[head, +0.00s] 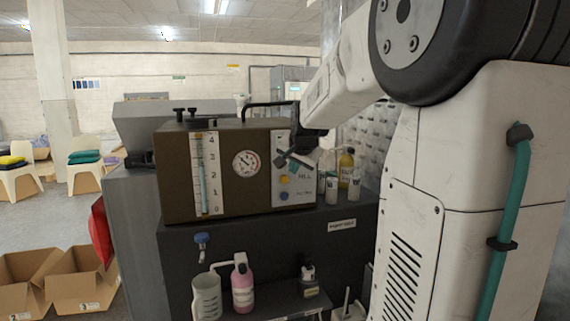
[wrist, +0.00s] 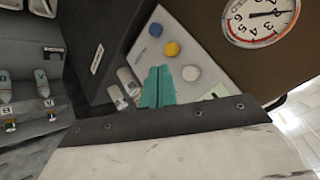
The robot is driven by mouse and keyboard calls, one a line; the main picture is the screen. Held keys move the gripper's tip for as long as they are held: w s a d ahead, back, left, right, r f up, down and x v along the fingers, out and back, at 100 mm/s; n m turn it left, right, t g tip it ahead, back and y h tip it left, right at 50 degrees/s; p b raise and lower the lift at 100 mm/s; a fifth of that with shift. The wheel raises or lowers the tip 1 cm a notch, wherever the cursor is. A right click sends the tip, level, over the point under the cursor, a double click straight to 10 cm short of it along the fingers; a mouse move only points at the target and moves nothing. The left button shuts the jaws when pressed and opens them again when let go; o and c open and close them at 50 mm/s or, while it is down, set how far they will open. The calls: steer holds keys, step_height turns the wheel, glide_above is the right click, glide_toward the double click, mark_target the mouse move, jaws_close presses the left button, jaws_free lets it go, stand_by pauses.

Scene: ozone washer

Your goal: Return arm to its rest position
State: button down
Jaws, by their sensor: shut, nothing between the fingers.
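My gripper (head: 285,161) is in front of the right side of the brown ozone washer box (head: 232,205), near its light control panel. In the wrist view its teal fingers (wrist: 158,88) are together, with nothing between them. The panel (wrist: 200,38) there shows blue, yellow and pale round buttons beside the fingers. The fingers overlap part of the panel in the picture; I cannot tell whether they touch it. The round dial (head: 245,163) and the level gauge strip (head: 204,180) are on the box front, left of my gripper.
A pink bottle (head: 243,285), a pale jug (head: 206,297) and a dark bottle (head: 308,280) stand on the lower shelf. Open cardboard boxes (head: 78,280) lie on the floor at left.

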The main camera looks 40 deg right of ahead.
stand_by(0.4)
steer(key=s+a+f+n+g+y, duration=0.1)
steer(key=s+a+f+n+g, duration=0.1)
steer(key=s+a, duration=0.7)
steer(key=s+a+f+n+g+y, duration=0.2)
steer(key=s+a+f+n, duration=0.3)
steer(key=s+a, duration=0.5)
steer(key=s+a+f+n+g+y, duration=0.1)
steer(key=s+a+f+n+g, duration=0.1)
steer(key=s+a+n, duration=0.4)
steer(key=s+a+f, duration=0.1)
steer(key=s+a, duration=0.3)
steer(key=a, duration=0.2)
steer(key=shift+f+n+y, duration=0.15)
steer(key=shift+n+y, duration=0.15)
steer(key=shift+a, duration=0.1)
stand_by(4.1)
